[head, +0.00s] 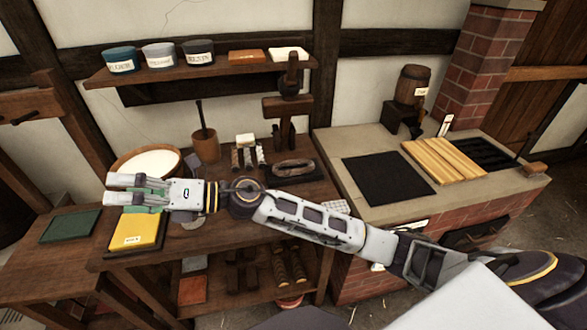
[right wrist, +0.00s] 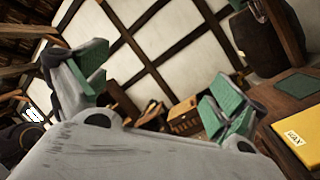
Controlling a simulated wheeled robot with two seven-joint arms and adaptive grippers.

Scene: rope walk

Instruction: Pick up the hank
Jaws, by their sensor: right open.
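A brown-grey oval loop (head: 294,168), which looks like the hank, lies on a dark mat towards the back right of the wooden bench; I cannot make out its strands. My right gripper (head: 112,190) is open and empty, above the left part of the bench, to the left of the loop and well apart from it. In the right wrist view its green-padded fingers (right wrist: 150,92) are spread with nothing between them. The loop cannot be made out in the right wrist view. My left gripper is not in view.
A yellow labelled block (head: 137,232) lies below my right gripper, with a green pad (head: 72,227) further left. A bowl with white contents (head: 150,163) and a wooden pot (head: 205,146) stand behind. A brick-based counter (head: 345,195) adjoins at right. A shelf (head: 215,70) hangs above.

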